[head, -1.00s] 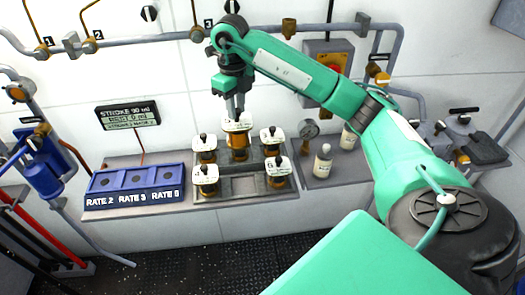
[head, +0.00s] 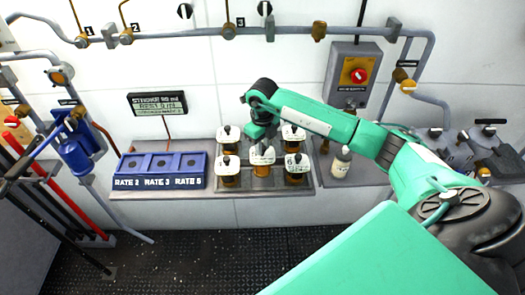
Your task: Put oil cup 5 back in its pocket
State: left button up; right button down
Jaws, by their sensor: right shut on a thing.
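My right gripper (head: 263,143) is shut on an amber cup with a white lid (head: 262,156), pointing down over the middle of the grey cup tray (head: 262,189). The held cup stands upright between the left and right cup pairs. I cannot tell whether its base rests in a pocket, or read its number. Two white-lidded cups sit at the left, one behind (head: 228,133) and one in front (head: 229,166). Two more sit at the right, one behind (head: 293,134) and one in front (head: 297,164). My left gripper is not in view.
A blue block (head: 160,183) labelled RATE 2, RATE 3 and RATE 5 stands left of the tray. A pale bottle (head: 341,162) stands to the right, under my right arm. A display (head: 157,104) and pipes (head: 200,34) line the wall behind.

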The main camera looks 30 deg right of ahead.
notch_tip(320, 180, down, 4)
jog(key=shift+r+p, duration=0.1)
jog(key=shift+p, duration=0.65)
jog(key=shift+f, duration=0.3)
jog(key=c, duration=1.2)
grip_release()
jog(key=shift+c, duration=0.2)
notch_tip(320, 180, up, 11)
jog(key=b, duration=0.5)
jog(key=shift+r, duration=0.65)
